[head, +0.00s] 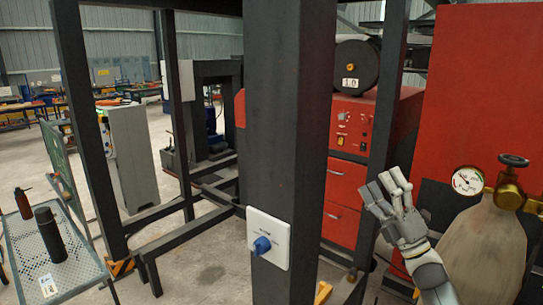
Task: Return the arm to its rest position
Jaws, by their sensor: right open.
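My right gripper (386,190) is raised at the lower right, with its light grey and white fingers pointing up and a little left. It is open, and nothing shows between its fingers. My right arm (428,270) comes up from the bottom edge behind it. The gripper is apart from the white switch box with a blue knob (262,245) on the dark steel column (285,110), which is to its left. It appears in front of the red cabinets. My left gripper is not in view.
A tan gas cylinder (485,245) with a gauge and brass valve stands just right of my right arm. A red cabinet (345,190) is behind the gripper. A perforated metal table (30,250) with bottles is at the left. Open floor (205,265) lies left of the column.

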